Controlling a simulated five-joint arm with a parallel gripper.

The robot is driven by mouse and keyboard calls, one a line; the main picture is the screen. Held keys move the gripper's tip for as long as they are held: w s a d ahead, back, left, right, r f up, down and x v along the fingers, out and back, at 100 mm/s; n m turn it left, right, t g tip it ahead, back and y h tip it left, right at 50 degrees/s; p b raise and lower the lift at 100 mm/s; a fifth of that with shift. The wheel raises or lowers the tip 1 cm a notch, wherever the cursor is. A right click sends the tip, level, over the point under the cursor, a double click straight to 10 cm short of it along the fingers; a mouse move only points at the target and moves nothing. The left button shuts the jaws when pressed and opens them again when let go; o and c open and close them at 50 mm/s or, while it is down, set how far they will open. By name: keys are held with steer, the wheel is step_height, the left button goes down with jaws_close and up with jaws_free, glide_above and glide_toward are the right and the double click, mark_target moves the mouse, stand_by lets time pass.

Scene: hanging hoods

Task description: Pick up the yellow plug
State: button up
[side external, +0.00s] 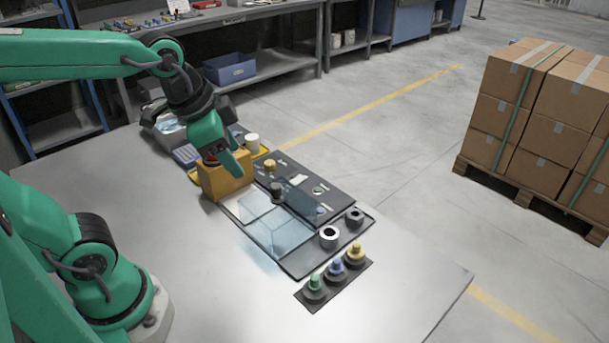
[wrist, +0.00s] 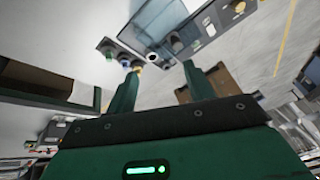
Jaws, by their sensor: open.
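The yellow plug (side external: 355,252) stands upright at the right end of a dark strip, beside a blue plug (side external: 337,268) and a green plug (side external: 315,283). In the wrist view the yellow plug (wrist: 137,67) is small, beyond the left finger, near the blue one (wrist: 125,63) and the green one (wrist: 108,51). My gripper (side external: 225,163) is over the tan block at the far end of the work area, well away from the plugs. Its fingers are spread and empty in the wrist view (wrist: 160,75).
A clear bluish hood (side external: 272,228) covers part of a dark tray between my gripper and the plugs. The tan block (side external: 222,180) stands close under my gripper. The table in front is bare.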

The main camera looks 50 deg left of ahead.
steer(key=w+d+f+m+g, duration=0.1)
steer(key=w+d+m, duration=0.2)
steer(key=w+m, duration=0.3)
steer(key=m+g, duration=0.3)
steer(key=m, duration=1.7)
glide_above(357, 244)
steer(key=f, duration=1.3)
steer(key=shift+a, duration=0.25)
steer(key=shift+w+d+f+m+g, duration=0.15)
steer(key=shift+d+f+m+g, duration=0.15)
steer(key=shift+f, duration=1.4)
steer(key=shift+a+f, duration=0.1)
steer(key=shift+f, duration=2.45)
